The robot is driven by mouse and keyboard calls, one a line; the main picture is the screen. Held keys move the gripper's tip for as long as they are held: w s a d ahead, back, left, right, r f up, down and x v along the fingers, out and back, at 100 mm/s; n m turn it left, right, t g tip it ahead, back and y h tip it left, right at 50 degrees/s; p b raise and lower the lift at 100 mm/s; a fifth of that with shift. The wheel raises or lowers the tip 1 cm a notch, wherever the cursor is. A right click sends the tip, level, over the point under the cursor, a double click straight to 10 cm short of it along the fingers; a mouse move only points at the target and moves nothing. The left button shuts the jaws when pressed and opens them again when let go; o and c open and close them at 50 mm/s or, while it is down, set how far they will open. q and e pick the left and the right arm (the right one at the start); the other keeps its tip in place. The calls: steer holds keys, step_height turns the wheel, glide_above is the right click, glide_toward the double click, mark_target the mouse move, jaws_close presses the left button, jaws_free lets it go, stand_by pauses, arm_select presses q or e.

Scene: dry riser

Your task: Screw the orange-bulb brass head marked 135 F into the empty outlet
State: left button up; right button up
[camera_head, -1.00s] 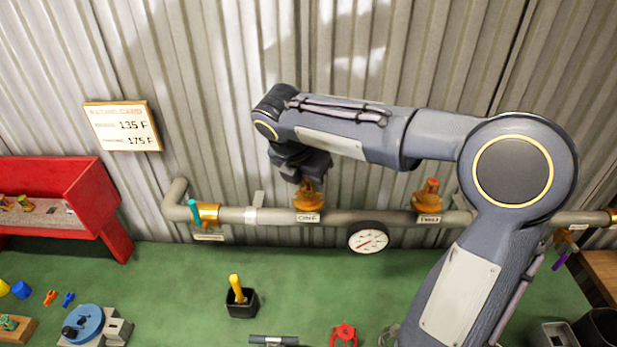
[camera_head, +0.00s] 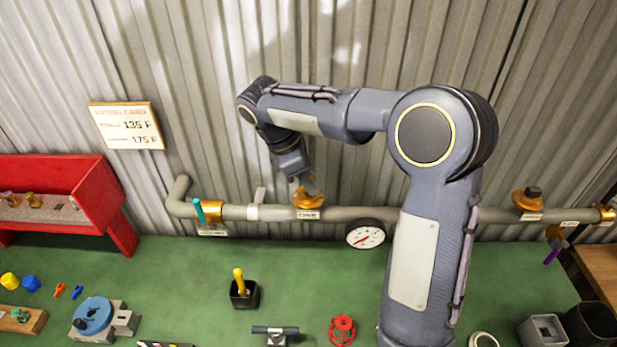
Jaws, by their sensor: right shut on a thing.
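My right gripper (camera_head: 304,184) is shut just above the brass outlet (camera_head: 308,201) labelled ONE on the grey pipe. It is tilted. A small brass-coloured piece shows at its fingertips, too small to read a mark or bulb colour; I cannot tell whether it touches the outlet. Another brass outlet (camera_head: 527,199) on the right of the pipe has a dark piece on top. Several small brass heads (camera_head: 35,201) lie in the red tray (camera_head: 92,196) at the left. My left gripper is not in view.
A rating card (camera_head: 126,126) on the corrugated wall shows 135 F and 175 F. A teal-handled valve (camera_head: 199,211) and a gauge (camera_head: 365,236) are on the pipe.

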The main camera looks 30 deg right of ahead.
steer(key=shift+r+m, duration=0.1)
steer(key=shift+m, duration=0.5)
steer(key=m+g, duration=0.1)
steer(key=m, duration=0.2)
steer(key=m+g+y, duration=0.1)
steer(key=m, duration=0.1)
steer(key=shift+m+y, duration=0.3)
steer(key=shift+m, duration=0.1)
steer(key=o, duration=1.1)
steer(key=shift+c, duration=0.2)
